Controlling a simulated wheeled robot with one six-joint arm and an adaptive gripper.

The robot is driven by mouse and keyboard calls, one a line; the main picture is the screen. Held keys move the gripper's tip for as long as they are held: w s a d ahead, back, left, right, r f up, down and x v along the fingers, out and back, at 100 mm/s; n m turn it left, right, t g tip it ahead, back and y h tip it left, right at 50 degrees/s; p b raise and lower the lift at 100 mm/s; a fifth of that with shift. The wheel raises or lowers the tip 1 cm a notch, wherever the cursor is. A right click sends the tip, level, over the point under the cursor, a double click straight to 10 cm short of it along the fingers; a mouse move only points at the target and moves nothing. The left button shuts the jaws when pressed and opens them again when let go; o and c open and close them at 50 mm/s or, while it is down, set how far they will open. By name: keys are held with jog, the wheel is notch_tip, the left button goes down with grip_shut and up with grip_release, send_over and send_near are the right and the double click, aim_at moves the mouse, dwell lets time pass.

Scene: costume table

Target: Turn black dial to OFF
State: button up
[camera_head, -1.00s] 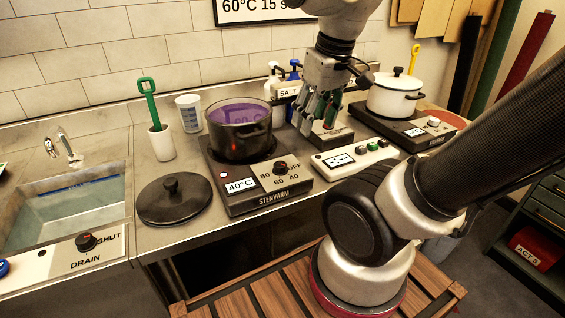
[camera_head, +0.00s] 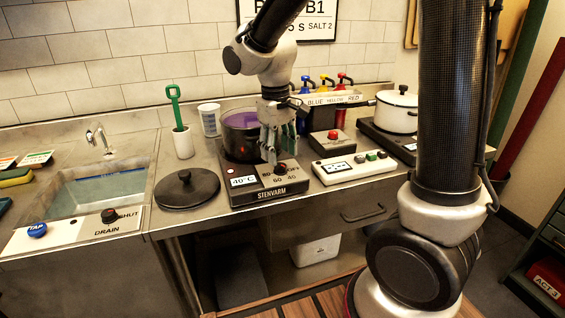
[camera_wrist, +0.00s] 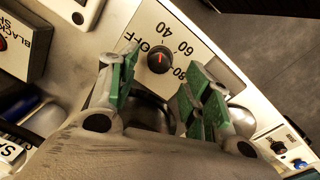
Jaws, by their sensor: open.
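In the wrist view the dial (camera_wrist: 158,60) has a red pointer line and is ringed by OFF, 40, 60 and 80 labels. Which label the pointer faces is too small to tell. My gripper (camera_head: 280,150) is open and empty above this panel, its green-padded fingers pointing down. In the wrist view my gripper (camera_wrist: 162,80) has its fingers on either side of the dial, apart from it. The fingers partly cover the 80 label.
A dark pot (camera_head: 241,145) with purple liquid stands on the plate just behind my gripper. A black lid (camera_head: 187,188) lies to the left. A button panel (camera_head: 352,168) and a red-button box (camera_head: 332,142) stand to the right. A white pot (camera_head: 397,112) is farther right.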

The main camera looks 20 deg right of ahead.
aim_at(280, 165)
jog(key=shift+d+f, duration=0.15)
jog(key=shift+f, duration=1.75)
jog(key=shift+c, duration=0.2)
jog(key=c, duration=1)
jog(key=shift+n, duration=0.4)
jog(key=n, duration=0.5)
jog(key=shift+n, duration=0.3)
jog(key=n, duration=0.5)
jog(key=shift+t, duration=0.3)
jog(key=shift+n+y, duration=0.3)
